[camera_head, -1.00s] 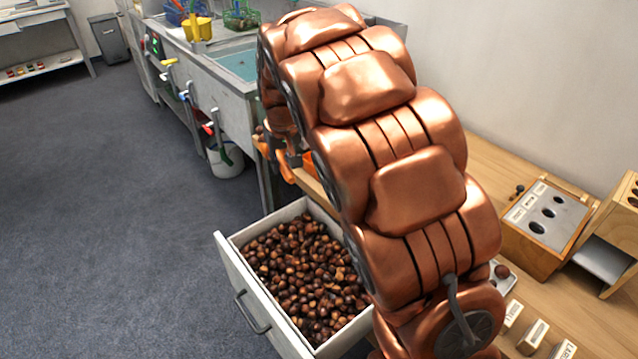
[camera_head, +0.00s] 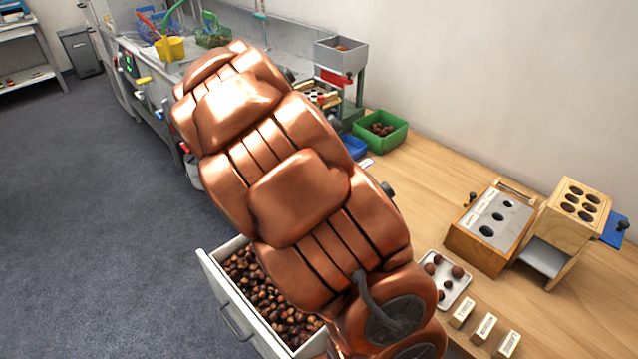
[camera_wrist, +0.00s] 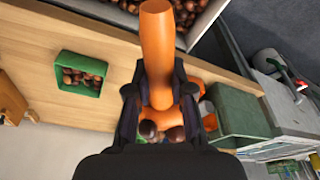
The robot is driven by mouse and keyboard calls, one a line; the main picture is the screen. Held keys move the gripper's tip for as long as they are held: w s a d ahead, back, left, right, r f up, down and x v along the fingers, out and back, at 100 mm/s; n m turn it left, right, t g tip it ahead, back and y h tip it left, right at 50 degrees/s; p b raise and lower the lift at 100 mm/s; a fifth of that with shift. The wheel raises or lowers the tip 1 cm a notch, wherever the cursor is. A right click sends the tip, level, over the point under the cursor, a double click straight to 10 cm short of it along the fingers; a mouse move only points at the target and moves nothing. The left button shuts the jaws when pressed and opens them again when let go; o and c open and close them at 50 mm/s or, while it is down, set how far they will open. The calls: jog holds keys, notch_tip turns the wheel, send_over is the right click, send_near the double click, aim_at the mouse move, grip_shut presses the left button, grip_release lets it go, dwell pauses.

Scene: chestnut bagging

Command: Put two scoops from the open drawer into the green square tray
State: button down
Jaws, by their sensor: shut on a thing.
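My gripper (camera_wrist: 158,110) is shut on the handle of an orange scoop (camera_wrist: 157,40) in the wrist view. Dark brown chestnuts show at the far end of the scoop; how full it is cannot be told. The green square tray (camera_head: 398,137) stands at the back of the wooden table with some chestnuts in it; it also shows at left in the wrist view (camera_wrist: 57,75). The open drawer (camera_head: 232,310) at the front is full of chestnuts, partly hidden by my arm. In the head view my arm hides the gripper and scoop.
A grey-topped wooden gauge box (camera_head: 497,225), a wooden stand with holes (camera_head: 580,200), a white plate with several chestnuts (camera_head: 452,290) and small label blocks (camera_head: 485,328) are on the table's right. A machine with a grey hopper (camera_head: 341,55) stands behind the green tray.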

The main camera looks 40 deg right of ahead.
jog(key=s+d+r+m+g+p, duration=0.15)
jog(key=s+d+m+p, duration=0.25)
jog(key=s+d+m, duration=0.4)
jog(key=d+r+t+y+p, duration=0.1)
jog(key=d+r+y+p, duration=0.4)
jog(key=y, duration=0.7)
jog(key=shift+s+d+r+n+y+p, duration=0.35)
jog(key=shift+d+r, duration=0.75)
jog(key=shift+d, duration=1)
jog(key=shift+w+a, duration=0.1)
jog(key=shift+a, duration=0.05)
